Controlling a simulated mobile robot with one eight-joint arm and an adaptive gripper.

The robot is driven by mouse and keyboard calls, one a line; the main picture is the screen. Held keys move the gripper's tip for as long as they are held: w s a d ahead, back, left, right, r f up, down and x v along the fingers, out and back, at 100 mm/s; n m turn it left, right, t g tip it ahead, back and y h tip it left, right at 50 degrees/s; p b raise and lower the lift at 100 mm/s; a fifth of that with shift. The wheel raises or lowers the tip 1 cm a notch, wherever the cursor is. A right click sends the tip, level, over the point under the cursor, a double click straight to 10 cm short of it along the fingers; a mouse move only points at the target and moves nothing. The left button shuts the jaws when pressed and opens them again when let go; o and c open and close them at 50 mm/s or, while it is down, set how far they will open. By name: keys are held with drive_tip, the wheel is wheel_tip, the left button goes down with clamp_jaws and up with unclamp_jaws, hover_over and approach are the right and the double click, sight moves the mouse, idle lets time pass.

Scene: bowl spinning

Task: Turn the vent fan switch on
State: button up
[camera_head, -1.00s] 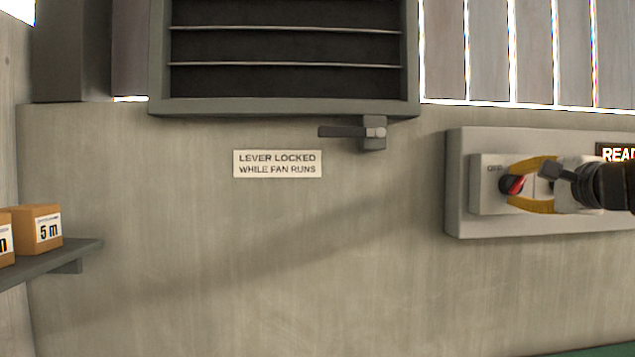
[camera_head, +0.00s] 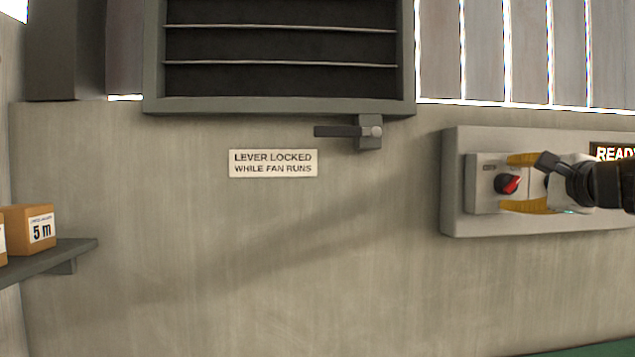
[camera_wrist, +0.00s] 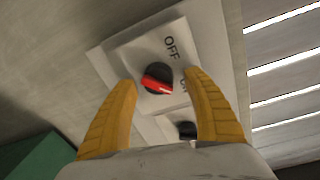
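The vent fan switch is a black rotary knob with a red pointer (camera_head: 507,184) on a pale plate at the left end of a wall panel (camera_head: 453,200). In the wrist view the knob (camera_wrist: 157,79) sits beyond my fingertips, with "OFF" printed near it and a second label partly hidden by a finger. The red pointer lies slanted, and I cannot tell exactly which label it points to. My gripper (camera_head: 522,182) has yellow fingers spread apart, one above and one below the knob in the head view. In the wrist view the open gripper (camera_wrist: 160,80) has a gap between its fingers and the knob.
A second black knob (camera_wrist: 187,130) shows in the wrist view. A "READY" display (camera_head: 613,152) is on the panel. A louvred vent (camera_head: 280,60) with a lever (camera_head: 345,131) and a sign (camera_head: 273,163) is to the left. A shelf (camera_head: 60,262) holds boxes at far left.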

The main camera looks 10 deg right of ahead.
drive_tip(key=s, duration=0.7)
drive_tip(key=shift+s+a+r, duration=0.2)
drive_tip(key=shift+s+r, duration=0.05)
